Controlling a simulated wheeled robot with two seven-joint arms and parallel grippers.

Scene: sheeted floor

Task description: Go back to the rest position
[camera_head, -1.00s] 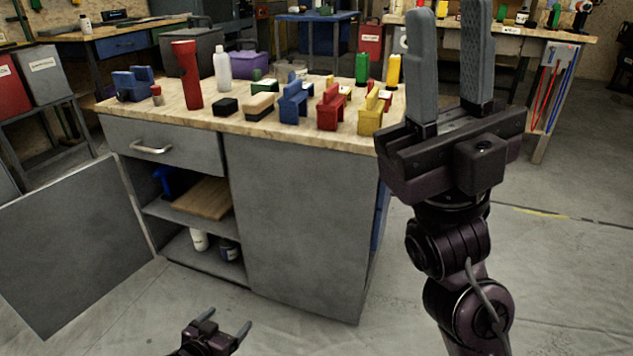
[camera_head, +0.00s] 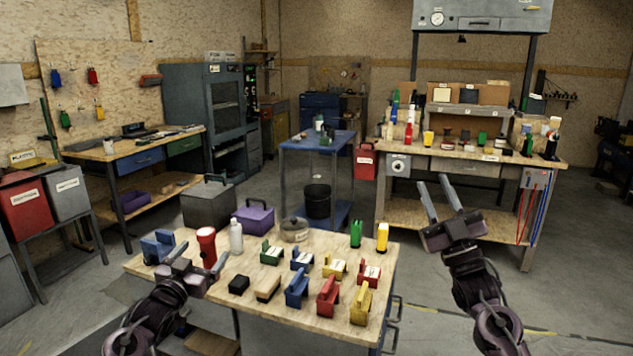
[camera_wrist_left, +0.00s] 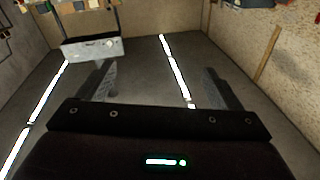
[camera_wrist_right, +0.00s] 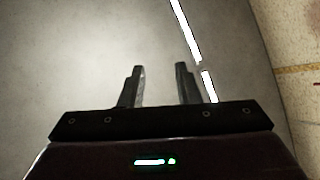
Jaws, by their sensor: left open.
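My left gripper (camera_head: 203,251) is in front of the near workbench's left end in the head view, fingers up, overlapping the red flashlight in the picture. Its fingers are wide apart and empty in the left wrist view (camera_wrist_left: 157,68). My right gripper (camera_head: 431,181) stands raised to the right of the near bench, fingers up, with the far bench behind it. Its fingers are apart with nothing between them in the right wrist view (camera_wrist_right: 160,68). Both wrist views look toward the ceiling with its light strips.
A blue cart (camera_head: 318,143) and a far bench (camera_head: 545,158) stand behind. Floor right of the near bench is clear.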

